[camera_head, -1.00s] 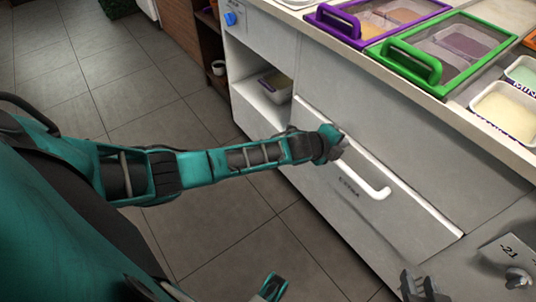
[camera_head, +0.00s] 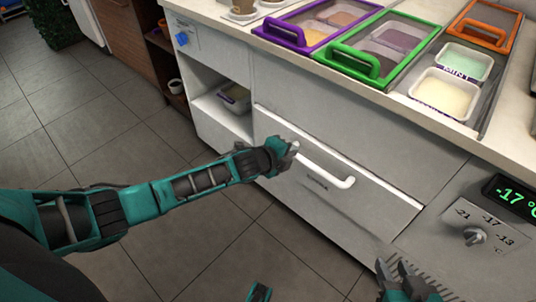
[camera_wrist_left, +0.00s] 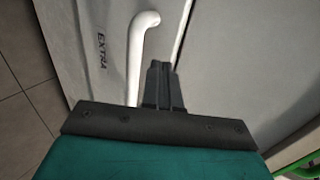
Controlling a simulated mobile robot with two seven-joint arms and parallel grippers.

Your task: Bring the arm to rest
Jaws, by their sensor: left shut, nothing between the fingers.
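My left arm reaches in from the left in the head view. Its gripper (camera_head: 292,148) is at the left end of the white drawer handle (camera_head: 328,168). In the left wrist view the fingers (camera_wrist_left: 162,75) are together with nothing between them, and the white handle (camera_wrist_left: 134,50) is just to their left. I cannot tell whether they touch it. My right gripper (camera_head: 405,280) shows at the bottom right of the head view, low in front of the cabinet; its finger gap is unclear.
The drawer front (camera_head: 300,190) is marked EXTRA. An open shelf (camera_head: 215,105) holds a small tub (camera_head: 236,98). The counter carries lidded purple (camera_head: 282,35), green (camera_head: 345,57) and orange (camera_head: 483,35) bins. A control knob (camera_head: 474,236) is at right. The tiled floor (camera_head: 100,130) at left is clear.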

